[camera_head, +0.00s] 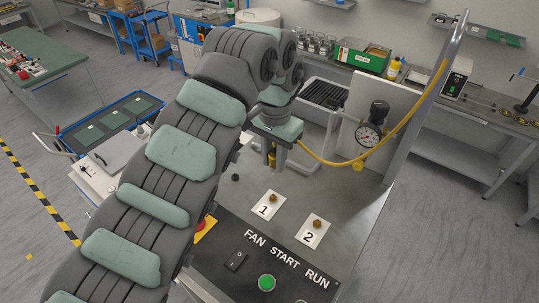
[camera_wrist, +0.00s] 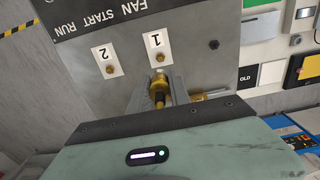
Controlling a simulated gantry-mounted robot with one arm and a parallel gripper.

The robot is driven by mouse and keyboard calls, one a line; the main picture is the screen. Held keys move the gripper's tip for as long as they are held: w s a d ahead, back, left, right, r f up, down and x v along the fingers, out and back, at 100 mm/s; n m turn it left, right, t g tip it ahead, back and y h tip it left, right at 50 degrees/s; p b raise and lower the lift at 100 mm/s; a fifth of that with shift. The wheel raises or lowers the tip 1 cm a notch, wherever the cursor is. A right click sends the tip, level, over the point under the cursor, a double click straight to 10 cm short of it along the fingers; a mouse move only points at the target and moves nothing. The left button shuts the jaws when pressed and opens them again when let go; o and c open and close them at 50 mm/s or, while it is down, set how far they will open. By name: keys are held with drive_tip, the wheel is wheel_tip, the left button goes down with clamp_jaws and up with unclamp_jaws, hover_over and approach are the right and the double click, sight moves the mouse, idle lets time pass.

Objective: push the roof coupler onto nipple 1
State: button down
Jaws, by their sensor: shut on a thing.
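My gripper (camera_head: 273,163) hangs above the grey bench top, behind the label 1 plate in the head view. It is shut on the brass roof coupler (camera_wrist: 158,92), which shows between my two fingers in the wrist view. Nipple 1 (camera_head: 273,198) is a small brass stub on the white plate marked 1; it also shows in the wrist view (camera_wrist: 160,57). The coupler's tip appears just below nipple 1 in the wrist view, apart from it in the head view. Nipple 2 (camera_head: 317,224) stands on its own plate to the right; it shows in the wrist view (camera_wrist: 108,71).
A yellow hose (camera_head: 335,161) runs from near my gripper up along a metal post. A pressure gauge (camera_head: 368,135) stands to the right. The black FAN START RUN panel (camera_head: 262,262) lies at the front. A small dark knob (camera_head: 235,177) sits left of nipple 1.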

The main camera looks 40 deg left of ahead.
drive_tip(key=b, duration=0.7)
hover_over(273, 195)
drive_tip(key=shift+f, duration=3.9)
drive_tip(key=shift+w+f+b, duration=0.1)
drive_tip(key=shift+f+b, duration=1.9)
drive_tip(key=shift+f, duration=0.1)
drive_tip(key=c, duration=1.1)
unclamp_jaws()
drive_tip(key=shift+r, duration=0.15)
wheel_tip(273, 195, up, 11)
drive_tip(key=p, duration=1)
drive_tip(key=shift+f, duration=0.2)
